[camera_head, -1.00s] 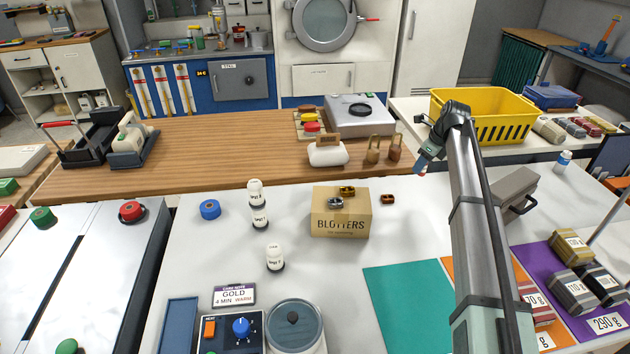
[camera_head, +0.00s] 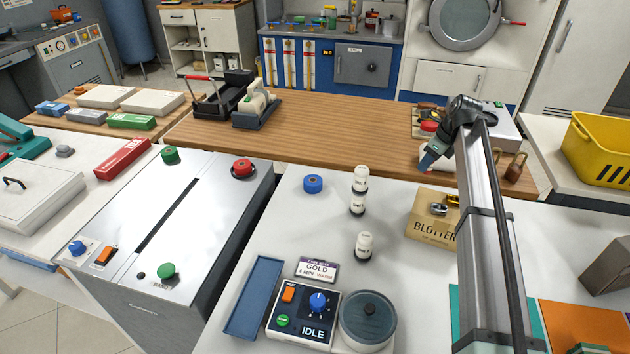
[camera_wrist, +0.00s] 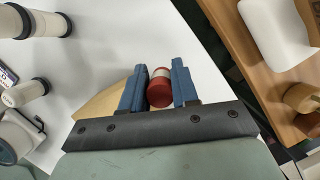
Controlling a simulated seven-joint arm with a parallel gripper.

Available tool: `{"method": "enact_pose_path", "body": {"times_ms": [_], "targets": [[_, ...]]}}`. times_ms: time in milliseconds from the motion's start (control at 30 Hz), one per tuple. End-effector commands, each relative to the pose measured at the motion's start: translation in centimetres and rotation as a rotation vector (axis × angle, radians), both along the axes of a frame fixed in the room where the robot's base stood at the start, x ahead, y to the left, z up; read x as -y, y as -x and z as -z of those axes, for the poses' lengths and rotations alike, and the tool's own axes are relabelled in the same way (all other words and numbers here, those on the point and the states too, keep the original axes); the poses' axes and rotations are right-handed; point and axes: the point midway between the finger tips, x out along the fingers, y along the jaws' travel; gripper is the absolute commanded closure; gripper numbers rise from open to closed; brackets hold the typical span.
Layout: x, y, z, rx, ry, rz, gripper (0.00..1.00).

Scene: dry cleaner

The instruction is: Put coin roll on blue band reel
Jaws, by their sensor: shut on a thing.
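The blue band reel (camera_head: 313,184) is a short blue ring lying flat on the white table, left of the small white bottles. In the wrist view my gripper (camera_wrist: 160,88) is shut on a red roll with a pale band, the coin roll (camera_wrist: 159,93), held between two blue fingers. In the head view my gripper (camera_head: 428,163) is in the air near the blotters box, to the right of the reel and well apart from it. The coin roll is hidden or too small to make out in the head view.
Small white bottles (camera_head: 358,205) with black bands stand between the reel and my gripper. The blotters box (camera_head: 430,229) carries small metal pieces. A timer unit (camera_head: 303,318) and blue tray (camera_head: 254,297) are at the front. The table around the reel is clear.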

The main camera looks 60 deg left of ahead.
Motion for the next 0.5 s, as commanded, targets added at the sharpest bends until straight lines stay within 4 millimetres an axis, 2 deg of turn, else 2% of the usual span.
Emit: {"method": "enact_pose_path", "body": {"times_ms": [33, 100, 500], "targets": [[-1.9, 1.8, -0.2, 0.001, -0.001, -0.028, 1.0], [-4.0, 4.0, -0.3, 0.001, -0.002, -0.061, 1.0], [-15.0, 17.7, -1.3, 0.0, -0.006, -0.249, 1.0]]}}
